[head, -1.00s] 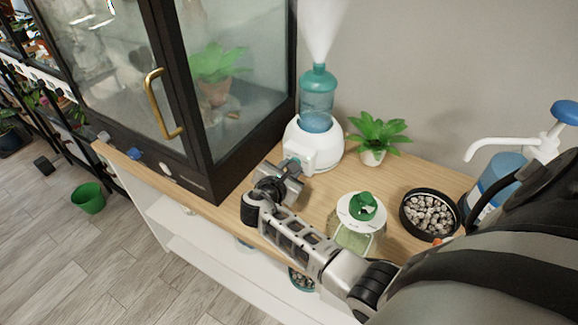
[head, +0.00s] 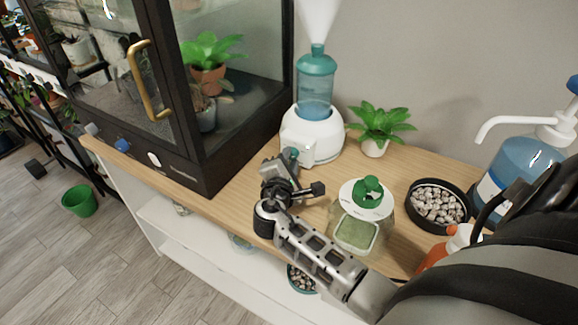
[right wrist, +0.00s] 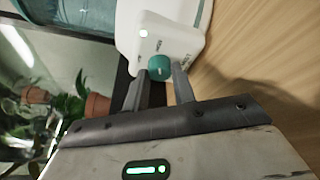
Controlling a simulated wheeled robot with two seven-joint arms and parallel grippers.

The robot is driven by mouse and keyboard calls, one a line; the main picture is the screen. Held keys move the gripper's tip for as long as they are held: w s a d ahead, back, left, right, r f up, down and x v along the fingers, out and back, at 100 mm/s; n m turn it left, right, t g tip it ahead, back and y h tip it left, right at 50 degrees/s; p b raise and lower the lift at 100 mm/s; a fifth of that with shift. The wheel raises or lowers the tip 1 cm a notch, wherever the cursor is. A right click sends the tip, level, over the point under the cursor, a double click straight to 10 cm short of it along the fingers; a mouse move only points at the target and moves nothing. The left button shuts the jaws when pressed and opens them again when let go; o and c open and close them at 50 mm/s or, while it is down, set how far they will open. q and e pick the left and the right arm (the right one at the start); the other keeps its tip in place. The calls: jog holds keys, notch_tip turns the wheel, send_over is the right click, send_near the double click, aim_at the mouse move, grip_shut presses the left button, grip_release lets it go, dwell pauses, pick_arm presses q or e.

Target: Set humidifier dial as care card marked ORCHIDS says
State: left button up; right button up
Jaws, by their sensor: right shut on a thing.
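The white humidifier (head: 313,133) with a teal water tank (head: 316,75) stands at the back of the wooden counter and gives off mist. Its small teal dial (right wrist: 159,68) sits on the white front panel in the right wrist view, with small marks around it too small to read. My right gripper (right wrist: 160,80) is shut on the dial, one finger on each side. In the head view the gripper (head: 289,160) reaches the humidifier's front. No card marked ORCHIDS can be made out. My left gripper is not in view.
A glass cabinet (head: 240,100) with a brass handle stands left of the humidifier. A potted plant (head: 379,126), a jar with a green knob (head: 358,220), a bowl of pebbles (head: 438,204) and a pump bottle (head: 522,165) stand to the right.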

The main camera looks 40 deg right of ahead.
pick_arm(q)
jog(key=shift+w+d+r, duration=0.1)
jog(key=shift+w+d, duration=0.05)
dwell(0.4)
pick_arm(e)
jog(key=o, duration=1)
